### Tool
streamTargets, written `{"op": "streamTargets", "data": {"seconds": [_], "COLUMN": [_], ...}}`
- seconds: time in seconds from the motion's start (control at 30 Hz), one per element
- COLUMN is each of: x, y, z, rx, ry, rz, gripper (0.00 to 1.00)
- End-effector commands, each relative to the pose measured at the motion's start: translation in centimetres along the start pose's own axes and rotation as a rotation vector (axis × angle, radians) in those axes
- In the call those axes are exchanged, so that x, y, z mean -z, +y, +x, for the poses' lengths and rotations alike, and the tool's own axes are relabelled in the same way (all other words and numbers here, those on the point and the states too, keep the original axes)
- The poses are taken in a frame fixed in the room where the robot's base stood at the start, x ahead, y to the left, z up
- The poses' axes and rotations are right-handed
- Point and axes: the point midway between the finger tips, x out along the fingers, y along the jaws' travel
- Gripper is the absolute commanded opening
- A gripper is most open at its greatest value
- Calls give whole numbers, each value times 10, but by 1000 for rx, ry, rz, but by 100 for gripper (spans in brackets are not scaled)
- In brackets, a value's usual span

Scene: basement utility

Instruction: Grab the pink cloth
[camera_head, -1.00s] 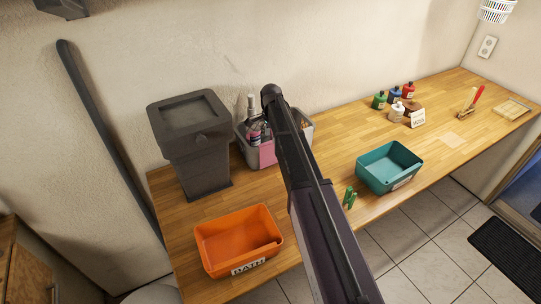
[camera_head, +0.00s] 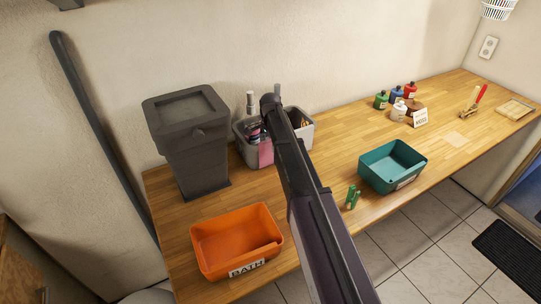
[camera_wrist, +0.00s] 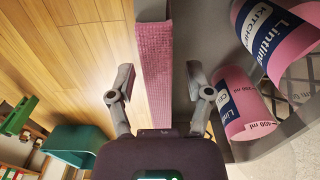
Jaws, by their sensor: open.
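The pink cloth (camera_head: 266,153) hangs over the front wall of a grey caddy (camera_head: 246,151) at the back of the wooden counter. In the wrist view the cloth (camera_wrist: 155,50) is a textured pink strip running down the middle of the picture. My gripper (camera_wrist: 158,80) is open, with one finger on each side of the strip. I cannot tell whether either finger touches it. In the head view my arm hides the gripper and part of the caddy.
Pink labelled bottles (camera_wrist: 245,108) stand in the caddy close to the right finger. A dark bin (camera_head: 190,135) is left of the caddy.

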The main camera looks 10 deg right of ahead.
Motion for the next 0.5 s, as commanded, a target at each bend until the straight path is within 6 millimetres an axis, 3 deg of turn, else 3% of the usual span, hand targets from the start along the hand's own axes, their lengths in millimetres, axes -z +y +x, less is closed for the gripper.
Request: {"op": "streamTargets", "data": {"seconds": [0.47, 0.5], "x": [-1, -1], "y": [0, 0], "z": [0, 0], "rx": [0, 0], "ry": [0, 0], "rz": [-1, -1], "gripper": [66, 54]}}
